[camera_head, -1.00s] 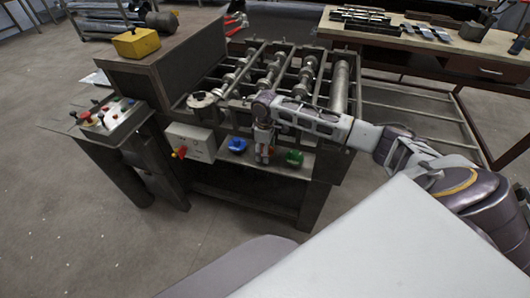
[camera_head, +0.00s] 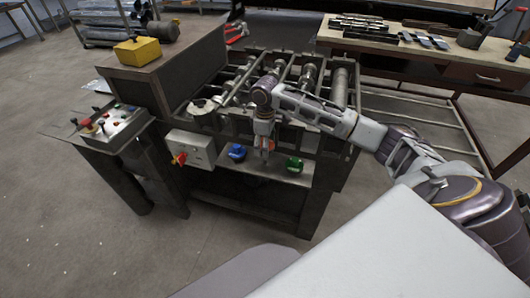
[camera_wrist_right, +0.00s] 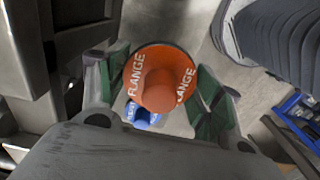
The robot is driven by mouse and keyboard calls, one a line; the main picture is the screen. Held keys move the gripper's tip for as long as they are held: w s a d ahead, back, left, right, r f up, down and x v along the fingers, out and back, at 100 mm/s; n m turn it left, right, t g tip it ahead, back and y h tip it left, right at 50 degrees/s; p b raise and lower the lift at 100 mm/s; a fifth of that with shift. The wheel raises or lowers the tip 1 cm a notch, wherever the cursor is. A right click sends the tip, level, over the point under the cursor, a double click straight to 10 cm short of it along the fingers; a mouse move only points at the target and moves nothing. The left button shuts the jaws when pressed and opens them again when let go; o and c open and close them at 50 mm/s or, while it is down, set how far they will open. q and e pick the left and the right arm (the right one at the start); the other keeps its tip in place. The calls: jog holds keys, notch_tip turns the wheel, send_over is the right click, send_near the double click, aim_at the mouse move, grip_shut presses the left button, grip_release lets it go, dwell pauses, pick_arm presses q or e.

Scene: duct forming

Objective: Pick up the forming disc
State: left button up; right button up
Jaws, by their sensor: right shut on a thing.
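The forming disc is an orange, round piece with a knob and white "FLANGE" lettering (camera_wrist_right: 160,78). In the right wrist view it sits between the green-padded fingers of my right gripper (camera_wrist_right: 160,95), which is shut on it. In the head view my right gripper (camera_head: 265,150) points down over the machine's front shelf, between a blue disc (camera_head: 237,153) and a green disc (camera_head: 293,165). The orange disc is small and partly hidden by the fingers there. I cannot tell exactly how far it is above the shelf. My left gripper is not in view.
The machine's rollers (camera_head: 305,75) and frame stand just behind my right gripper. A grey switch box (camera_head: 190,148) is to the left of the blue disc. A control panel (camera_head: 110,125) stands further left. A workbench (camera_head: 440,60) with metal parts is behind right.

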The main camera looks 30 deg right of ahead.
notch_tip(320, 180, up, 11)
jog(key=shift+f, duration=0.15)
dwell(0.9)
